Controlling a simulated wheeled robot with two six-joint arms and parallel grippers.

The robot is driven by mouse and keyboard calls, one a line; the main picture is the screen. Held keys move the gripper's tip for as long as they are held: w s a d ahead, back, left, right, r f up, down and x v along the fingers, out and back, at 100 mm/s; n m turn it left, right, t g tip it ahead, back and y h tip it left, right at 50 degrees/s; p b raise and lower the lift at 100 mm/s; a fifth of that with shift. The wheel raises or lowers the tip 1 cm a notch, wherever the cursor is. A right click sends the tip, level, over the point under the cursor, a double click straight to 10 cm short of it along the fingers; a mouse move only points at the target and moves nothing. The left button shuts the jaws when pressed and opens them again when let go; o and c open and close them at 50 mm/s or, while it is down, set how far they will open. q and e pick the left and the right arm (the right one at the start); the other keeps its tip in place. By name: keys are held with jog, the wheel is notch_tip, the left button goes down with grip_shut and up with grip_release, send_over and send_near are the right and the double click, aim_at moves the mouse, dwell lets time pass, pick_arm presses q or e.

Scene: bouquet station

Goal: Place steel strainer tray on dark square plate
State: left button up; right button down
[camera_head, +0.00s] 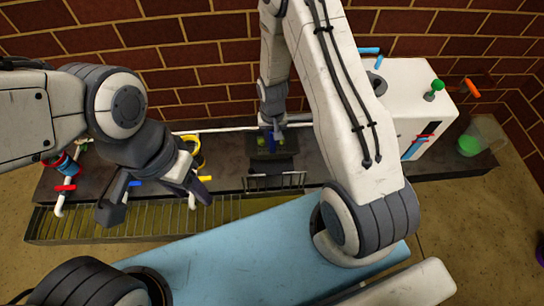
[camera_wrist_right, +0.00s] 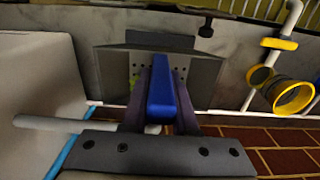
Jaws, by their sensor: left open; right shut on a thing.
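My right gripper (camera_head: 272,131) is shut on a blue handle at the back middle of the dark counter. In the right wrist view the blue handle (camera_wrist_right: 162,98) stands between both fingers. The grey steel strainer tray (camera_wrist_right: 203,71), with rows of small holes, lies just beyond the fingers, partly hidden by them. A dark flat piece (camera_wrist_right: 160,41) is at its far edge. In the head view a dark panel (camera_head: 285,166) lies just in front of the gripper; I cannot tell surely whether it is the dark square plate. My left gripper (camera_head: 157,197) is open and empty over the counter's front left.
A white machine (camera_head: 405,105) with coloured levers stands right of my right arm. A clear jug with green contents (camera_head: 470,146) is at far right. A yellow ring (camera_head: 187,150) and several coloured taps stand left. A slatted trough (camera_head: 130,225) runs along the front.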

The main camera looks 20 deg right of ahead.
aim_at(272, 153)
jog(key=shift+w+d+f, duration=0.1)
jog(key=shift+w+f, duration=0.15)
jog(key=shift+w, duration=0.05)
notch_tip(272, 153, down, 8)
jog(key=b, duration=0.5)
jog(key=shift+f, duration=0.25)
notch_tip(272, 153, down, 3)
jog(key=shift+w+r+b, duration=0.1)
jog(key=shift+r+b, duration=0.05)
jog(key=shift+b, duration=0.9)
jog(key=shift+w+d, duration=0.1)
jog(key=shift+w, duration=0.1)
jog(key=shift+r, duration=0.15)
jog(key=c, duration=0.7)
grip_release()
